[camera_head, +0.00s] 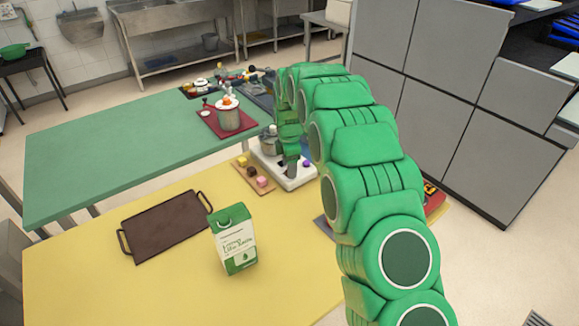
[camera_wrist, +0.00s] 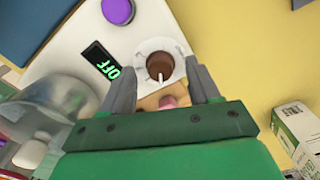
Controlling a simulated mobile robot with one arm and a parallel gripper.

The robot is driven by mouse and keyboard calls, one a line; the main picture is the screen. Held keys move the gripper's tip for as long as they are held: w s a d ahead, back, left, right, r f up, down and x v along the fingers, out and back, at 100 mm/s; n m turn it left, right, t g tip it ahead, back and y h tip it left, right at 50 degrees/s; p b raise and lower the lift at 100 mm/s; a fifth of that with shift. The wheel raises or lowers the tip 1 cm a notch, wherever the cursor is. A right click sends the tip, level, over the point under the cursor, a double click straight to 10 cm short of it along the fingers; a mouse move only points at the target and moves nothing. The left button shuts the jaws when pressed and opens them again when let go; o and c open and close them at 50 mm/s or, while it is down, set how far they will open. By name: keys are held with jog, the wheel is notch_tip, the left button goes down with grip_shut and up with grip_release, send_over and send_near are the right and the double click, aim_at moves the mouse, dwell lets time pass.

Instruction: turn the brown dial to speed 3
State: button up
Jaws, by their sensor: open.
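The brown dial (camera_wrist: 158,68) sits on a white round base on the white appliance (camera_wrist: 75,40). A pale pointer line runs from it toward the bottom of the wrist view. The brown dial is hidden there by my gripper.
A purple dial (camera_wrist: 118,10) is on the same appliance. A metal pot (camera_head: 270,141) stands at its back left. A wooden board with small sweets (camera_head: 261,182), a green-white carton (camera_head: 233,240) and a brown tray (camera_head: 165,226) are left of it.

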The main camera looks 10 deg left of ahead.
jog(key=shift+f, duration=0.35)
jog(key=c, duration=1)
